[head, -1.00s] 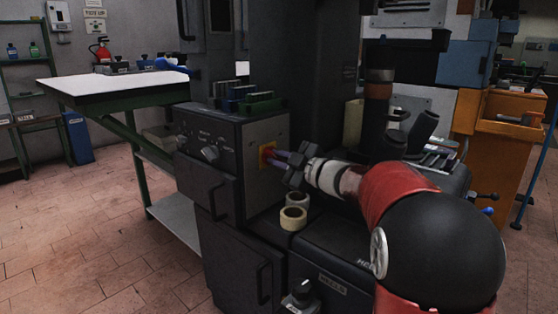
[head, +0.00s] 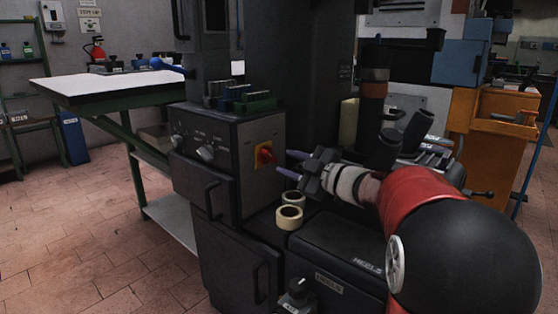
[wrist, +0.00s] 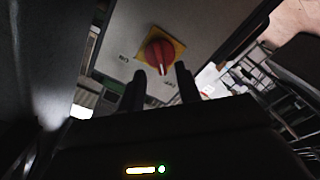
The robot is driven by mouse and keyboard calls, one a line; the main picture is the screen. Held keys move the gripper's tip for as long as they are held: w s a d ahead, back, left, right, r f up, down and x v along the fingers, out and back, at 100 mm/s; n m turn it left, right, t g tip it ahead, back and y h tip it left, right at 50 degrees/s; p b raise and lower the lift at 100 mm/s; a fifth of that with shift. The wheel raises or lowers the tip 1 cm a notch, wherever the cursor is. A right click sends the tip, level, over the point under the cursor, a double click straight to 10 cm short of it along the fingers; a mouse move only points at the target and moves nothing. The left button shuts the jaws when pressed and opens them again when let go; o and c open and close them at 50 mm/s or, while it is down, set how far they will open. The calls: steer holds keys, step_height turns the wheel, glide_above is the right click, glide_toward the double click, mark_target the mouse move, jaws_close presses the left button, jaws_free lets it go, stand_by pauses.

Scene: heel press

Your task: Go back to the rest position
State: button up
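The heel press (head: 232,150) is a dark machine with a control box. On the box's side face a red rotary switch (head: 265,154) sits on a yellow plate. My gripper (head: 288,162) is just to the right of the switch, apart from it, its fingers pointing at it. In the wrist view the red switch (wrist: 158,52) lies beyond the two dark fingers (wrist: 158,88), which are spread with an empty gap between them.
Two tape rolls (head: 289,216) stand on the machine ledge below my gripper. Green and blue racks (head: 245,100) sit on top of the control box. A white-topped workbench (head: 110,86) is at the left. An orange cabinet (head: 490,130) is at the right. The tiled floor (head: 90,240) at left is clear.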

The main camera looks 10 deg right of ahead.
steer(key=shift+v, duration=1.2)
step_height(320, 180, up, 5)
steer(key=s+d+m+t+h+p, duration=0.1)
steer(key=d+m+t+h+p, duration=0.15)
steer(key=m+h, duration=0.3)
steer(key=s+d+f+m+g+h, duration=0.1)
steer(key=s+f+m+g+h, duration=0.1)
steer(key=s+m+h, duration=0.55)
steer(key=s+a+f+m+g+p, duration=0.1)
steer(key=s+a+f+g, duration=0.1)
steer(key=s, duration=0.5)
steer(key=s+a+f+m+g+y+p, duration=0.1)
steer(key=s+a+f+g, duration=0.2)
steer(key=s+f, duration=0.3)
steer(key=s+a+f+m+g+y+p, duration=0.1)
steer(key=s+a+f+g, duration=0.2)
steer(key=s, duration=0.7)
step_height(320, 180, down, 2)
steer(key=shift+a+f+g, duration=0.1)
steer(key=shift+a+g, duration=0.05)
steer(key=shift+g, duration=0.6)
steer(key=shift+c, duration=0.4)
